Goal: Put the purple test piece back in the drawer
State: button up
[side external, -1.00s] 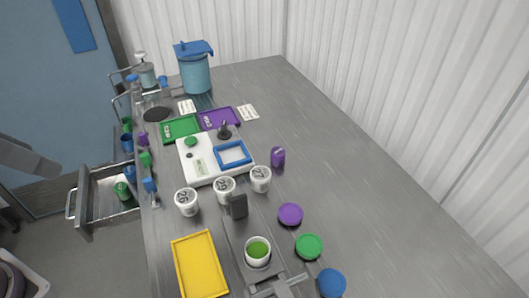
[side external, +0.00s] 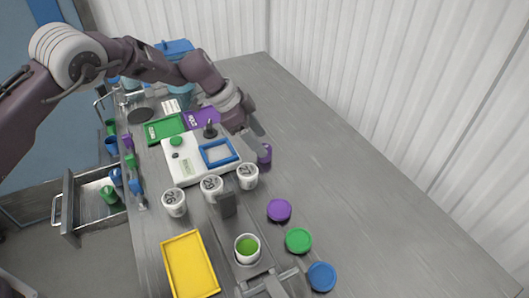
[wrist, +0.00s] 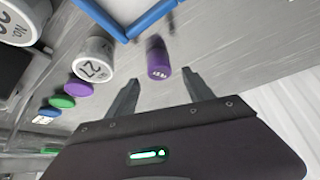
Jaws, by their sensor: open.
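The purple test piece (side external: 265,154) stands upright on the steel table, right of the white machine, partly covered by my gripper. In the wrist view the purple test piece (wrist: 157,58) is just beyond the fingertips, roughly between their lines. My gripper (wrist: 160,80) is open and empty, with its two fingers apart. In the side view my gripper (side external: 259,140) is low, close by the piece; contact cannot be told. The drawer (side external: 68,205) is pulled out at the left below the table edge. A green piece (side external: 108,194) and a blue piece (side external: 116,177) show in it.
White numbered tubs (side external: 247,177) stand near the piece, left of it in the wrist view. The white machine (side external: 182,166) has a blue-framed tray (side external: 219,152). Purple (side external: 279,210), green (side external: 298,240) and blue lids (side external: 321,276) lie nearer. The table's right side is clear.

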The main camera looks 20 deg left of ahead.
jog(key=x, duration=0.4)
jog(key=shift+a+f, duration=0.1)
jog(key=shift+a, duration=0.05)
grip_shut()
notch_tip(320, 180, up, 10)
jog(key=shift+r, duration=0.1)
